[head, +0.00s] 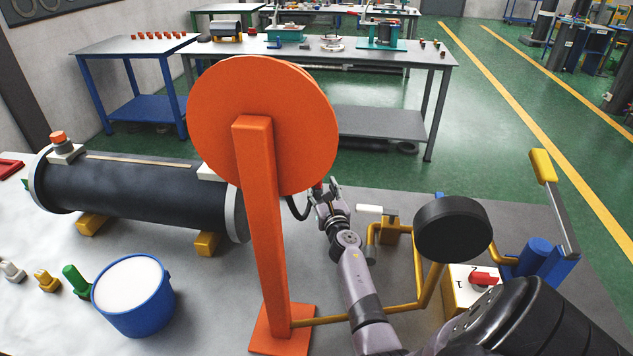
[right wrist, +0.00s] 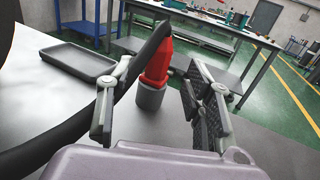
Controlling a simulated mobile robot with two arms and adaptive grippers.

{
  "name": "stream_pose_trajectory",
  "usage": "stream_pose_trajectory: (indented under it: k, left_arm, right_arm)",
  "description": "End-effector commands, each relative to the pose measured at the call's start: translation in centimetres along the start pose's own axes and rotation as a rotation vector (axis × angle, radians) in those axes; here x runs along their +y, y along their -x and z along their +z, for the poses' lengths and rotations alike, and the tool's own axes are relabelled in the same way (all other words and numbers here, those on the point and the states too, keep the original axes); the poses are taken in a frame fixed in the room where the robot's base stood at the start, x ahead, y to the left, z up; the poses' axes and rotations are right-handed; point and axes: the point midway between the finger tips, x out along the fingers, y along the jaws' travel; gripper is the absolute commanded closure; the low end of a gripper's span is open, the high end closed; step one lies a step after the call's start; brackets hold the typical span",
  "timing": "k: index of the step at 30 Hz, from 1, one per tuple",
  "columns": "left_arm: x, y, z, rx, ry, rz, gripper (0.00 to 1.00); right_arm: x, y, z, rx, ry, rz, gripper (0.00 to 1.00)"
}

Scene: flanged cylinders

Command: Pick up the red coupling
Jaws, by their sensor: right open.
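The red coupling (right wrist: 158,62) stands upright with a grey collar (right wrist: 150,96) at its lower end, in the right wrist view. My right gripper (right wrist: 162,88) is open, with one finger to each side of the coupling in the picture; I cannot tell how far beyond the fingertips it is. A black hose crosses close to the left-hand finger. In the head view my right gripper (head: 325,194) is just right of the large orange disc (head: 262,125). My left gripper is not in view.
An orange post (head: 262,235) carries the disc. A black flanged cylinder (head: 140,190) lies left, with a blue bucket (head: 133,296) in front. Yellow pipe with a black round head (head: 452,229) stands right. A dark tray (right wrist: 78,60) lies left in the wrist view.

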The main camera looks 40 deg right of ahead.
Motion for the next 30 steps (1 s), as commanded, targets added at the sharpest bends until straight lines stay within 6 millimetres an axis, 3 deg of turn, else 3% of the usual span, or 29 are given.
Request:
stream_pose_trajectory:
  k: [10,20,30]
  left_arm:
    - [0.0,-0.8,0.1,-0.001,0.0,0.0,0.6]
    - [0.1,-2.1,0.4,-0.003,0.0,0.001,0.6]
    - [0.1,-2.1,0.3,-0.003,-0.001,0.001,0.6]
  right_arm:
    - [0.1,-2.4,-0.2,-0.001,-0.003,0.0,0.53]
    - [0.1,-6.1,-0.6,0.0,-0.002,-0.001,0.53]
    - [0.1,-6.7,-0.5,0.001,0.0,0.001,0.53]
